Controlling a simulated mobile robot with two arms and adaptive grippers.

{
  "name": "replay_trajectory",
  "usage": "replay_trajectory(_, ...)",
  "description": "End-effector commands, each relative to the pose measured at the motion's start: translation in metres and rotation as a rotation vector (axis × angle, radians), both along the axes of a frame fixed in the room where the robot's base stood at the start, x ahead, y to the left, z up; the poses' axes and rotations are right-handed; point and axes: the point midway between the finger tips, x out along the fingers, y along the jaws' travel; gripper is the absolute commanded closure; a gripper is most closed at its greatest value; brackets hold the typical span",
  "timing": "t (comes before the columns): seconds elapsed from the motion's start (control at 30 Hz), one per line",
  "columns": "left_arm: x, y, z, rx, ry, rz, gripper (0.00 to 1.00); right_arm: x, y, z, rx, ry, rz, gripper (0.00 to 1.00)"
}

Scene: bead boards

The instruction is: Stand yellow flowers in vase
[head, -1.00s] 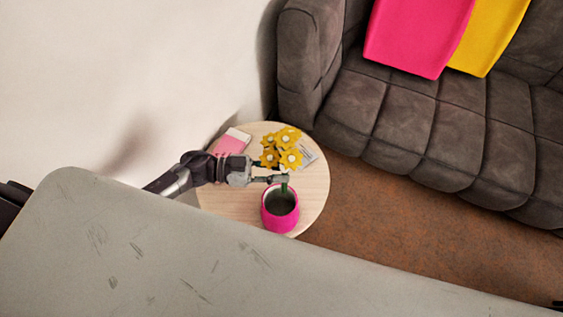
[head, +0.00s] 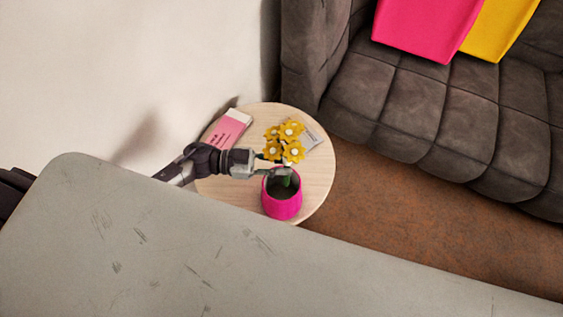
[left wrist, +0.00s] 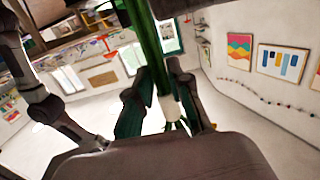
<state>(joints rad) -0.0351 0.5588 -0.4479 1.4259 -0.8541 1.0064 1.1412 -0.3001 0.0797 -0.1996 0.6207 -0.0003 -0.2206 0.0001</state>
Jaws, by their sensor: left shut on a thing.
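The yellow flowers (head: 291,142) are a small bunch with pale centres, standing roughly upright above the round table. My left gripper (head: 281,172) is shut on their green stems, just below the blooms and at the vase's back rim. The vase (head: 282,207) is bright pink with a dark opening and stands near the table's front edge. The lower stems show over or inside the vase's opening; I cannot tell how deep they reach. In the left wrist view the green stems (left wrist: 150,45) run between the fingers. My right gripper is not in view.
The round wooden table (head: 318,185) also bears a pink and white box (head: 228,130) and a grey card (head: 311,138). A large grey surface (head: 150,240) fills the front. A dark sofa (head: 400,100) stands at the right, a pale wall at the left.

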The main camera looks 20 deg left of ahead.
Motion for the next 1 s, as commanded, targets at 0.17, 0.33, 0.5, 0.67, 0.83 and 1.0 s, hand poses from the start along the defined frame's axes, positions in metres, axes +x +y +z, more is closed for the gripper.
replay_trajectory(0.17,0.000,0.000,-0.018,0.001,-0.002,-0.001,1.00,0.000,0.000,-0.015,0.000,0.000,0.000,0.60)
replay_trajectory(0.33,0.000,0.000,-0.031,0.000,-0.001,0.000,1.00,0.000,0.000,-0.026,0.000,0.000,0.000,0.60)
replay_trajectory(0.5,0.000,0.000,-0.045,0.000,0.000,0.000,1.00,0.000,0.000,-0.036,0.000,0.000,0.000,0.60)
replay_trajectory(0.67,0.000,0.000,-0.058,0.000,-0.001,-0.001,1.00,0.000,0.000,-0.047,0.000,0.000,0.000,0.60)
replay_trajectory(0.83,0.000,0.000,-0.071,0.000,0.000,-0.001,1.00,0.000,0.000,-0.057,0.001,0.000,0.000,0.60)
replay_trajectory(1.0,0.000,0.000,-0.080,-0.001,0.000,0.000,1.00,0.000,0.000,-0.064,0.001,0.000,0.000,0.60)
